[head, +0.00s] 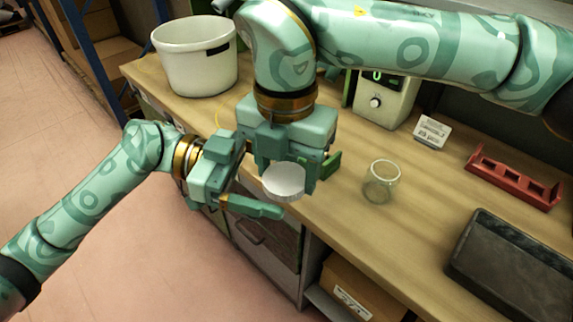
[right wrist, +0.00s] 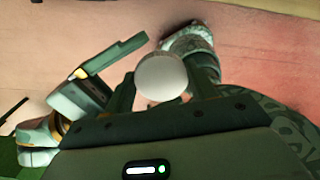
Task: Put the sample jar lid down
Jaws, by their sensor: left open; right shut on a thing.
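The sample jar lid (head: 284,183) is a white, round disc. My right gripper (head: 287,176) points down and is shut on it, near the bench's front edge; the lid also shows between the fingers in the right wrist view (right wrist: 161,77). A clear glass jar (head: 381,183) stands upright and open on the bench, to the right of the lid. My left gripper (head: 250,202) is open just left of the lid, in front of the bench edge. One of its fingers reaches below the lid in the head view; whether they touch I cannot tell.
The wooden bench (head: 430,220) has free room around the jar. A white bucket (head: 190,65) stands at the back left. A device with a green display (head: 384,100), a small label card (head: 432,131), a red rack (head: 513,182) and a dark tray (head: 510,262) stand further right.

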